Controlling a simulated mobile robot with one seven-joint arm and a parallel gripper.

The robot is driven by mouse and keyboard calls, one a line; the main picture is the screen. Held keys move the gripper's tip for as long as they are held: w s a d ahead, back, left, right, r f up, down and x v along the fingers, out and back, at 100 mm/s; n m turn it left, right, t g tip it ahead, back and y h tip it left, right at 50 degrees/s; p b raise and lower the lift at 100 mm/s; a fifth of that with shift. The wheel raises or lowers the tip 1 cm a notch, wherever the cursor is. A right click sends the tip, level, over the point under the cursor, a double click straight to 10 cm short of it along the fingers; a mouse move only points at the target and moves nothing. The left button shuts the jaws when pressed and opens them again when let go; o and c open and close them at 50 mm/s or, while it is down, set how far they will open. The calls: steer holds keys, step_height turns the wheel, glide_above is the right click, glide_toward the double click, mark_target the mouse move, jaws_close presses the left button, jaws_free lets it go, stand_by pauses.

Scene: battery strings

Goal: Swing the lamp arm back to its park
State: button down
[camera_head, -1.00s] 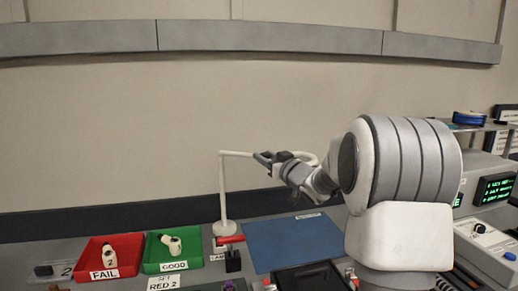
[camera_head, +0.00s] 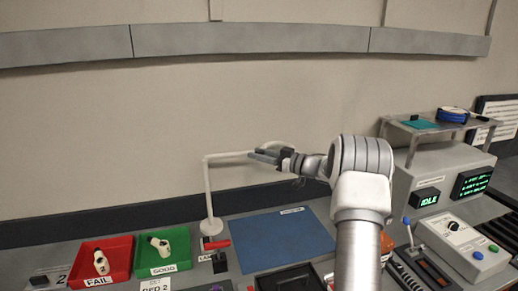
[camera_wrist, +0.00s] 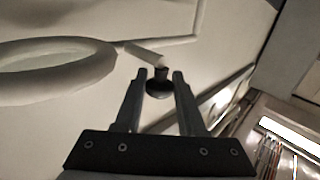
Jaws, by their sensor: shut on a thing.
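The white lamp stands at the back of the bench. Its upright post (camera_head: 208,188) rises from a round base, and its lamp arm (camera_head: 230,155) reaches right from the post top. The white lamp ring (camera_head: 272,144) is partly hidden behind my gripper (camera_head: 264,155). In the wrist view the ring (camera_wrist: 75,88) is at left and the arm (camera_wrist: 170,42) runs across the top. My gripper (camera_wrist: 159,77) has its fingertips on either side of a small dark knob (camera_wrist: 158,89) by the lamp arm and is shut on it. The marked park spot cannot be made out.
A blue mat (camera_head: 280,240) lies below the lamp arm. The red FAIL tray (camera_head: 83,266) and green GOOD tray (camera_head: 142,266) are at front left. An instrument with an IDLE display (camera_head: 428,197) stands at right. The wall is close behind the lamp.

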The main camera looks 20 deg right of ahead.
steer(key=shift+w+d+r+n+g+y, duration=0.15)
steer(key=shift+w+d+n+g+y, duration=0.15)
steer(key=shift+w, duration=0.1)
steer(key=c, duration=0.9)
jaws_free()
steer(key=o, duration=0.4)
steer(key=shift+w, duration=0.15)
steer(key=b+v, duration=0.1)
steer(key=v, duration=1.6)
steer(key=shift+b, duration=0.35)
steer(key=shift+d, duration=0.15)
